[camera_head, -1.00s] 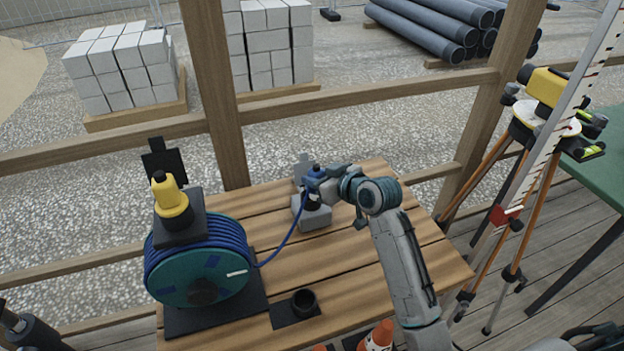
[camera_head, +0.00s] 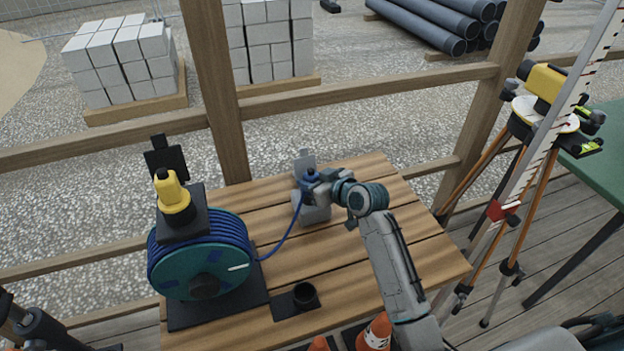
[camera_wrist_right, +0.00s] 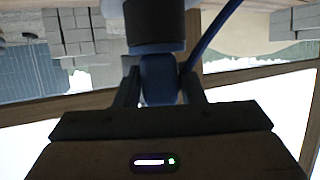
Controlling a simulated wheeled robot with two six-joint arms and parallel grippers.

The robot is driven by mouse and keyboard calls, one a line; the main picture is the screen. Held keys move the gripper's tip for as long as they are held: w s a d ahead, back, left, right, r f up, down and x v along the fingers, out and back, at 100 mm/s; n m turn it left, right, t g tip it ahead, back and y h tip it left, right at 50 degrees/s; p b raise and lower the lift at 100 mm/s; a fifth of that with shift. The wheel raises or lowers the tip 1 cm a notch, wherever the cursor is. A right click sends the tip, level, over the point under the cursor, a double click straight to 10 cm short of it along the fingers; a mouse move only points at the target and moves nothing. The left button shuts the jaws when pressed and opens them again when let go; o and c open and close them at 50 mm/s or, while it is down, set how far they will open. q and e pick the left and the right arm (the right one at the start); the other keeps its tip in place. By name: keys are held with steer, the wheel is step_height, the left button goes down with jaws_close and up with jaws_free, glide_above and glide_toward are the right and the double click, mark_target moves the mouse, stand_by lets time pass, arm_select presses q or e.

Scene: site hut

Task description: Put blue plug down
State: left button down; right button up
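The blue plug (camera_head: 310,176) is held by my right gripper (camera_head: 313,184) over the grey box (camera_head: 316,212) at the back of the table. In the right wrist view the blue plug (camera_wrist_right: 160,78) sits between my right gripper's two dark fingers (camera_wrist_right: 160,92), with a black round part beyond it. A blue cable (camera_head: 284,243) runs from it to the reel (camera_head: 203,262). From these views I cannot tell whether the plug touches the grey box. My left gripper is not in view.
A black cup-shaped holder (camera_head: 305,296) stands on the slatted table (camera_head: 350,275) near the front. Orange cones (camera_head: 376,333) are at the front edge. A tripod (camera_head: 540,110) stands right. The table's right part is clear.

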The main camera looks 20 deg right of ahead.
steer(key=shift+o, duration=1.3)
steer(key=shift+r, duration=0.3)
steer(key=shift+s+d, duration=0.15)
steer(key=shift+s, duration=0.15)
steer(key=b+v, duration=0.1)
steer(key=v, duration=1)
steer(key=shift+r+b, duration=0.25)
steer(key=shift+b, duration=0.1)
steer(key=shift+s, duration=0.1)
